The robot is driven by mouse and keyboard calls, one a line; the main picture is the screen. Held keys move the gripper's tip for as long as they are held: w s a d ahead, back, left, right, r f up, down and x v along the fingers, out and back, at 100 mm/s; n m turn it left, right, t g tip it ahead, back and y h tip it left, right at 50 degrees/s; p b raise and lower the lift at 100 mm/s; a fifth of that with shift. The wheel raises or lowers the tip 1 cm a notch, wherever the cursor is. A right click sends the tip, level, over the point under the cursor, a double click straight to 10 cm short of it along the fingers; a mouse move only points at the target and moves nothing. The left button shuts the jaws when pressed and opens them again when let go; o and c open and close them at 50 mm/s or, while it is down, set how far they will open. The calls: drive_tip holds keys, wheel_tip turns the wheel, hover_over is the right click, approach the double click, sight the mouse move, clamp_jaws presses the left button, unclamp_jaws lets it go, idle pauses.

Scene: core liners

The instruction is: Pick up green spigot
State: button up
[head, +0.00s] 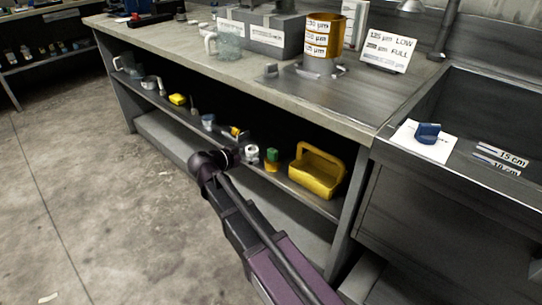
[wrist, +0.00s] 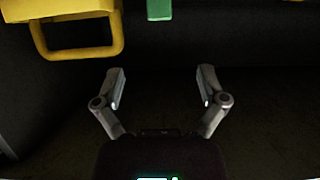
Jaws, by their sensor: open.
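The green spigot (head: 271,155) is a small green piece with some yellow on it. It stands on the shelf under the bench, between a white roll and a yellow caddy. In the wrist view a green piece (wrist: 159,9), probably the spigot, shows at the top edge, cut off by the frame. My gripper (wrist: 162,92) is open, with nothing between its fingers, and the green piece lies beyond the fingertips. In the head view my arm reaches to the shelf front just left of the spigot; the fingers cannot be made out there.
The yellow caddy (head: 317,172) stands right of the spigot; its handle (wrist: 83,50) shows in the wrist view. The white roll (head: 250,153) is close on the left. The bench top (head: 330,107) overhangs the shelf. Several small items lie farther left.

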sight(270, 153)
drive_tip(key=b+x, duration=0.3)
drive_tip(key=x, duration=0.4)
drive_tip(key=shift+f, duration=0.15)
drive_tip(key=shift+w+d+f, duration=0.2)
drive_tip(key=shift+w+d, duration=0.25)
drive_tip(key=shift+w, duration=0.05)
drive_tip(key=shift+w+f, duration=0.1)
drive_tip(key=shift+w+d+f+b, duration=0.35)
drive_tip(key=shift+f+b, duration=0.05)
drive_tip(key=shift+b, duration=0.3)
drive_tip(key=b+x, duration=0.1)
drive_tip(key=x, duration=0.1)
drive_tip(key=shift+w+d+f, duration=0.2)
drive_tip(key=shift+f, duration=0.05)
drive_tip(key=shift+w+d+f, duration=0.15)
drive_tip(key=shift+w+d, duration=0.2)
